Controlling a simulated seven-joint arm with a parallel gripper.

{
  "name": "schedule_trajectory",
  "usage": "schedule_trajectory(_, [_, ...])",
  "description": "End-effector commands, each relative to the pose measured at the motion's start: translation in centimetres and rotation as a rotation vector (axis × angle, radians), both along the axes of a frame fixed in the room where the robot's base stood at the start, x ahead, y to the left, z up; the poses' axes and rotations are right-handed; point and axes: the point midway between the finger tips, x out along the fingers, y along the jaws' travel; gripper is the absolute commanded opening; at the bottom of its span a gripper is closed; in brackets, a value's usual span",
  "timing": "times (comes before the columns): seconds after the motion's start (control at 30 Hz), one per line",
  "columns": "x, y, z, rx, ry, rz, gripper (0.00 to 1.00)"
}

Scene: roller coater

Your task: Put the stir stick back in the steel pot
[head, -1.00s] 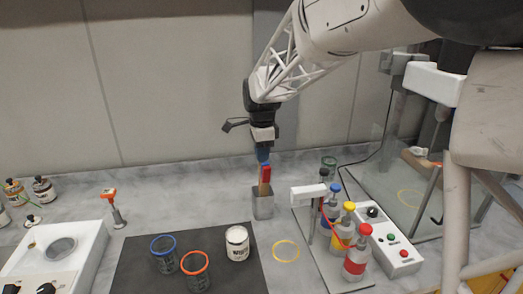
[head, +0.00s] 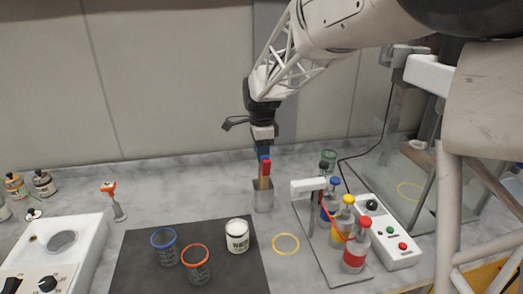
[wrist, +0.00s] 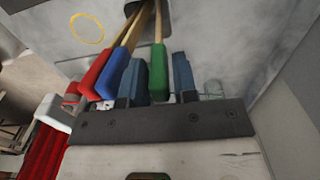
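The steel pot (head: 264,199) stands upright on the counter in the head view, below my gripper (head: 263,152). Its dark opening (wrist: 153,6) is at the top of the wrist view. Stir sticks with red (wrist: 96,70), blue (wrist: 113,76) and green (wrist: 158,72) handles lead into it, handles up. The red handle (head: 266,165) also shows in the head view. In the wrist view my gripper (wrist: 160,80) has its blue-grey fingers on either side of the green handle. The left finger seems close to it; contact on the right is unclear. The red and blue handles lie outside the left finger.
Right of the pot is a stand with several colour-capped bottles (head: 355,250) and a button box (head: 388,238). A dark mat (head: 140,255) with a white can (head: 237,236) and two rimmed cups is in front. A yellow ring (head: 286,245) marks bare counter.

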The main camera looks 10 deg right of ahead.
Motion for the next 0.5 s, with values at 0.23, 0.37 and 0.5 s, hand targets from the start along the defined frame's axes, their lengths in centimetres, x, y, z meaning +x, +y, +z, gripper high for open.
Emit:
schedule_trajectory(0.23, [0.0, 0.0, 0.01, 0.0, 0.0, 0.0, 0.46])
schedule_trajectory(0.37, [0.0, 0.0, 0.01, 0.0, 0.0, 0.0, 0.46])
schedule_trajectory(0.5, [0.01, 0.0, 0.32, 0.0, 0.0, 0.0, 0.46])
